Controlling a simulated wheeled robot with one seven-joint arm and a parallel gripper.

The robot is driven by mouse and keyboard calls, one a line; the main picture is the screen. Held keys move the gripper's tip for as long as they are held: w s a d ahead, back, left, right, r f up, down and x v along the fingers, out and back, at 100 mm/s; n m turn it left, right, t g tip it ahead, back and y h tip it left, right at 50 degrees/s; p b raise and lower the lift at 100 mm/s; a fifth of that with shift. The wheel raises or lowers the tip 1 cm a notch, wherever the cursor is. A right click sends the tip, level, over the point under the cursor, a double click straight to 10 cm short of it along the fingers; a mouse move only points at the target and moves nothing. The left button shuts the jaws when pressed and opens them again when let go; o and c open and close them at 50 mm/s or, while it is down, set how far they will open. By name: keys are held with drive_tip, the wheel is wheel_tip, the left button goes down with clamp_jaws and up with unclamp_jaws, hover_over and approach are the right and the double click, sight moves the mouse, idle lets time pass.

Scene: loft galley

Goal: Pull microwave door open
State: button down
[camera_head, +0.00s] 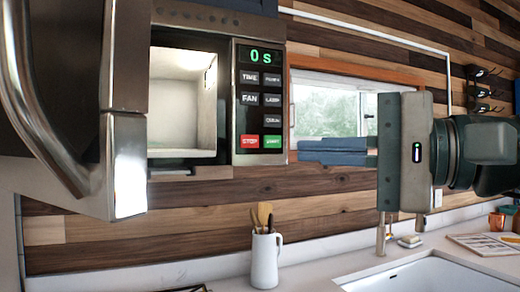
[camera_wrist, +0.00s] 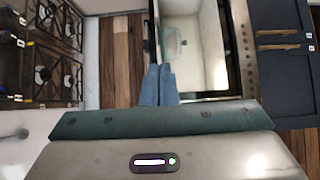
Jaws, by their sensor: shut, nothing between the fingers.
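The microwave (camera_head: 222,20) hangs on the wood-plank wall, and its door (camera_head: 75,60) stands open, swung out toward me at the left of the head view. The door's metal handle (camera_head: 35,120) is at the far left edge. The lit cavity (camera_head: 180,110) is exposed, with the control panel to its right. My gripper (camera_head: 302,151) is shut and empty, its blue fingers pointing left beside the panel's lower right in the picture, apart from the door and handle. In the wrist view my gripper (camera_wrist: 159,70) shows with the open cavity (camera_wrist: 195,50) ahead and a glass dish inside.
A white jug (camera_head: 265,260) with utensils stands on the counter below the microwave. A sink (camera_head: 430,275) is at the lower right. An orange-framed window (camera_head: 340,108) is behind my gripper. The wrist view shows a gas stove (camera_wrist: 45,50) and dark cabinets (camera_wrist: 285,60).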

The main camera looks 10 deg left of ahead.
drive_tip(key=s+a+n+g+h+p, duration=0.1)
drive_tip(key=s+a+n+g+p, duration=0.3)
drive_tip(key=s+a+n+g, duration=0.4)
drive_tip(key=a+g, duration=0.4)
drive_tip(key=g, duration=0.1)
drive_tip(key=shift+s+n, duration=0.3)
drive_tip(key=shift+n, duration=0.1)
idle(0.5)
